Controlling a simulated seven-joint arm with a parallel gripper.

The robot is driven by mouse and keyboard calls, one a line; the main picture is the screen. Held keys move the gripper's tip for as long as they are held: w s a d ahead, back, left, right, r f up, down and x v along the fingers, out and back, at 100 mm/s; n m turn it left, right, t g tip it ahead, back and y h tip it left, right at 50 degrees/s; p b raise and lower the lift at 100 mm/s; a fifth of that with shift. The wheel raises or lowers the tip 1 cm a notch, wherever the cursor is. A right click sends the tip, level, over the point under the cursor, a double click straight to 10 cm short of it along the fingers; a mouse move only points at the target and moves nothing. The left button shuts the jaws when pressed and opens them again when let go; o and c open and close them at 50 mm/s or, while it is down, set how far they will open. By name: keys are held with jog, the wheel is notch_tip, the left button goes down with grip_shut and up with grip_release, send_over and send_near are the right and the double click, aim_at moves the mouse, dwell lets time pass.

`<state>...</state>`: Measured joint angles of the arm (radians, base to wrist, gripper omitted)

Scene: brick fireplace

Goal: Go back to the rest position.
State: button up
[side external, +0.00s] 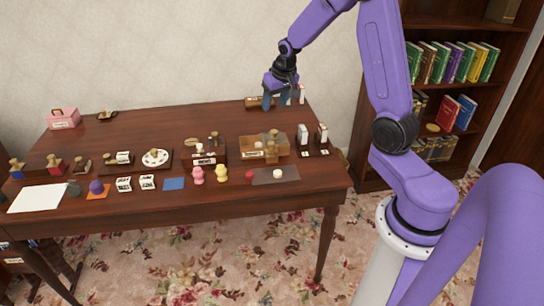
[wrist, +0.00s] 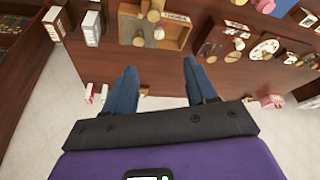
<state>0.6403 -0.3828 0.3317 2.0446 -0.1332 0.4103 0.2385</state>
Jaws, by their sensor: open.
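My gripper (side external: 268,101) is above the back right part of the wooden table (side external: 150,120) in the side view. In the wrist view my gripper (wrist: 162,78) shows its two blue fingers spread apart, with only bare tabletop seen between them. It holds nothing. A brown box (side external: 251,103) with a label lies at the table's back edge, close to the fingers in the side view; I cannot tell whether they touch it.
A wooden tray (side external: 243,149), white boxes (side external: 302,134), a pink figure (side external: 198,175) and a round white dial (side external: 155,158) stand on the table. A pink case (side external: 63,119) is at the far left. A bookcase (side external: 440,90) stands right. The table's back middle is clear.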

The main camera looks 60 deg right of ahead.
jog(key=s+a+r+n+g+y, duration=0.15)
jog(key=s+a+n, duration=0.35)
jog(key=a, duration=0.5)
jog(key=s+a+r+n+y, duration=0.1)
jog(key=s+a+r+n, duration=0.15)
jog(key=s+a, duration=0.6)
jog(key=s+a+n+g, duration=0.1)
jog(key=s+a+n, duration=0.2)
jog(key=s, duration=0.6)
jog(key=s+a+n+g, duration=0.1)
jog(key=s+a+n, duration=0.2)
jog(key=s+n, duration=0.3)
jog(key=s, duration=0.3)
jog(key=shift+s+r, duration=0.3)
jog(key=shift+s, duration=0.1)
